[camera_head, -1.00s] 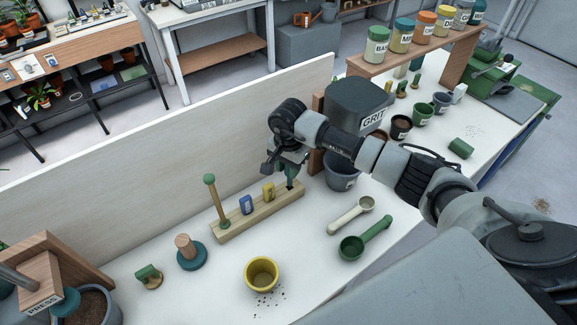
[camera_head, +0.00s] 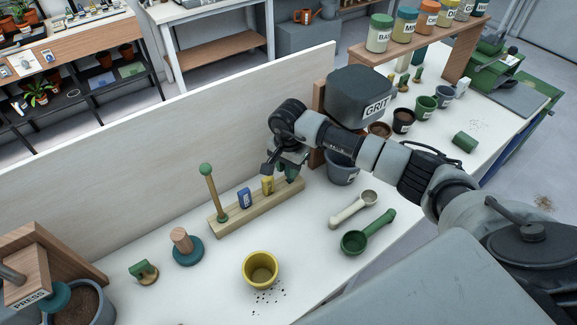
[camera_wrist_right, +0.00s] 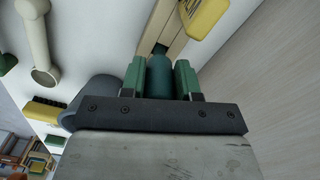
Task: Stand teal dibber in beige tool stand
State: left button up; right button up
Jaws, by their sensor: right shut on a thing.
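The beige tool stand (camera_head: 240,218) is a long wooden bar on the white bench. A green-knobbed stick (camera_head: 211,192) stands at its left end, with a blue-handled tool (camera_head: 245,198) and a yellow-handled tool (camera_head: 267,185) farther right. My right gripper (camera_head: 290,172) is over the stand's right end, shut on the teal dibber. In the right wrist view the dibber (camera_wrist_right: 160,76) sits between the green finger pads, in line with the stand (camera_wrist_right: 160,32). Its lower end is hidden, so I cannot tell how deep it is in the stand. My left gripper is not in view.
A grey GRIT bin (camera_head: 360,97) stands close behind my right arm. A yellow pot (camera_head: 260,268), a green scoop (camera_head: 365,233) and a cream scoop (camera_head: 352,210) lie in front. A backboard (camera_head: 170,125) runs behind the stand.

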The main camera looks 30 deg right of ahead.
jog(key=shift+f+b, duration=0.45)
jog(key=shift+f, duration=0.15)
jog(key=o, duration=1.5)
jog(key=shift+o, duration=0.2)
jog(key=shift+r, duration=0.1)
jog(key=shift+r+p, duration=2.25)
jog(key=shift+r, duration=1.75)
jog(key=shift+f, duration=0.1)
